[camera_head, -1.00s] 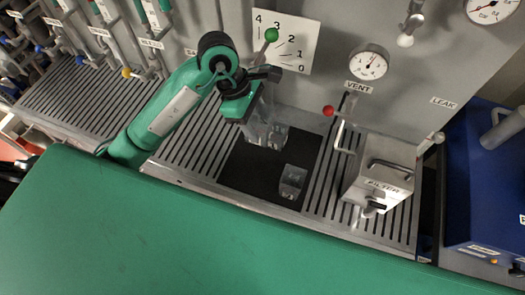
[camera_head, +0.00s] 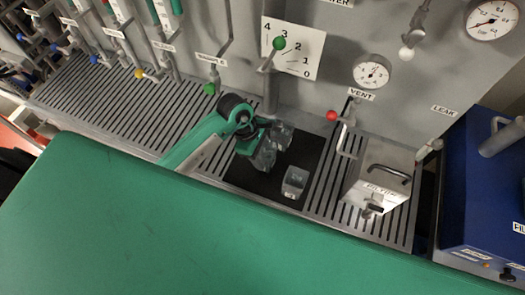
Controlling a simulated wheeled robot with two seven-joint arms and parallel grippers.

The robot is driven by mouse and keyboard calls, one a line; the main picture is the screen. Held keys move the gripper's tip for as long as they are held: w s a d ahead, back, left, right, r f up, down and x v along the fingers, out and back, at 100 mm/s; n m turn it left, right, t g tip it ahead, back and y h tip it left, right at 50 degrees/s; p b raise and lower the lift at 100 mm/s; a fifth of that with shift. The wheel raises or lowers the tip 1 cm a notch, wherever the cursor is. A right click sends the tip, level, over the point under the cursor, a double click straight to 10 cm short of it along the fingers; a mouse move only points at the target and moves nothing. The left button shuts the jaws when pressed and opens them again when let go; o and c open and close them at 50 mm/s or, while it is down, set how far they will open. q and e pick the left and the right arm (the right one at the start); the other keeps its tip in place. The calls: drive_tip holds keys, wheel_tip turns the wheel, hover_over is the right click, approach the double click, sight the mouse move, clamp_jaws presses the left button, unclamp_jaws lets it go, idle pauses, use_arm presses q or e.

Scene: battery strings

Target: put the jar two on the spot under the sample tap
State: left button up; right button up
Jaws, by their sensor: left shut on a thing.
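My left gripper (camera_head: 257,138) is over the dark mat (camera_head: 240,177), shut on a clear jar (camera_head: 265,157) that looks tilted. Another clear jar (camera_head: 284,135) shows just behind it; whether the two touch I cannot tell. A third clear jar (camera_head: 294,182) stands on the front right of the mat, apart from the gripper. No number is readable on the jars, so I cannot tell which is jar two. The sample label (camera_head: 210,58) is on the panel left of the scale, with a green-knobbed tap (camera_head: 209,88) below it. My right gripper is not in view.
A metal filter box (camera_head: 378,180) stands right of the mat. A green-knobbed lever (camera_head: 279,43) and a red-knobbed vent valve (camera_head: 332,115) stick out from the panel. The slatted grating (camera_head: 120,110) on the left is clear. A green surface (camera_head: 150,230) fills the front.

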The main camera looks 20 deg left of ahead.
use_arm(q)
drive_tip(key=shift+f+b, duration=0.3)
drive_tip(key=o, duration=1)
drive_tip(key=shift+r, duration=0.15)
